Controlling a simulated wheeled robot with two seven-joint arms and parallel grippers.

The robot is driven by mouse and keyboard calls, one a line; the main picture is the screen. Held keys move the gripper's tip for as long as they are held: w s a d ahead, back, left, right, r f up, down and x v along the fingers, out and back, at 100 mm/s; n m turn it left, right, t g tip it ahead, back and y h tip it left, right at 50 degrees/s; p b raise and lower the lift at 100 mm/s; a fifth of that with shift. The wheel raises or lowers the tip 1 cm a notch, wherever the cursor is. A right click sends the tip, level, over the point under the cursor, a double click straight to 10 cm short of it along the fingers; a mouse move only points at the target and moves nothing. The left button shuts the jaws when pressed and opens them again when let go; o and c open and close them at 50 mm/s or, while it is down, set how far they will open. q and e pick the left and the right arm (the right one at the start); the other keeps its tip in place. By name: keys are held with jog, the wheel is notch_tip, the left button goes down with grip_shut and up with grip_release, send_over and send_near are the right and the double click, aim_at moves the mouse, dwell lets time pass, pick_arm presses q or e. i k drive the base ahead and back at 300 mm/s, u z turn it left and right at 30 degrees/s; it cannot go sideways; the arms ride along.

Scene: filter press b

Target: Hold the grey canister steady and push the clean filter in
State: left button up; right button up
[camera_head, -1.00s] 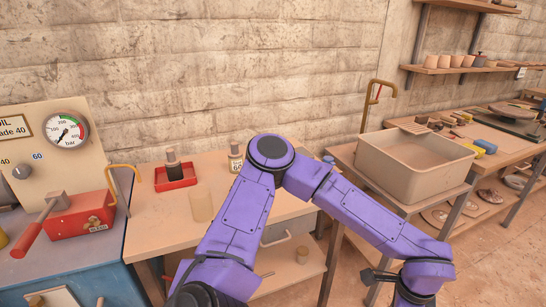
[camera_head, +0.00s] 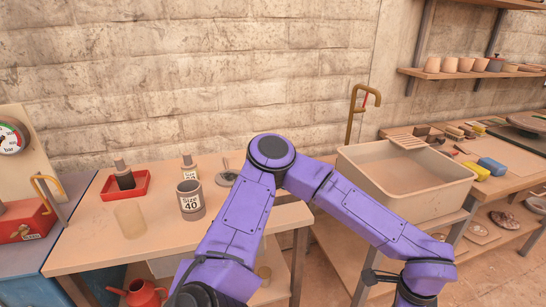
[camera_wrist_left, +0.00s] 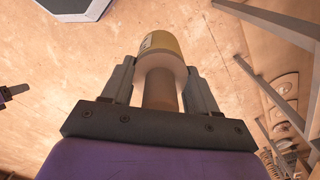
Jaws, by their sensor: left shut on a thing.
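A grey canister (camera_head: 190,203) with a white "Size 40" label stands upright on the wooden table, just left of my arm. My left gripper (camera_wrist_left: 160,85) shows in the left wrist view, shut on a tan cylinder (camera_wrist_left: 160,86) with a wider, yellowish end (camera_wrist_left: 163,42) that carries a dark mark. I cannot tell whether this is the clean filter. Bare floor lies beyond it. The purple arm crosses the head view, but its gripper is out of that picture.
A round dark item (camera_head: 227,180) lies near the arm. A large basin (camera_head: 398,187) stands right. A red can (camera_head: 142,295) is below the table.

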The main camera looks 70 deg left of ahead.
aim_at(191, 204)
jog(key=u, duration=2.15)
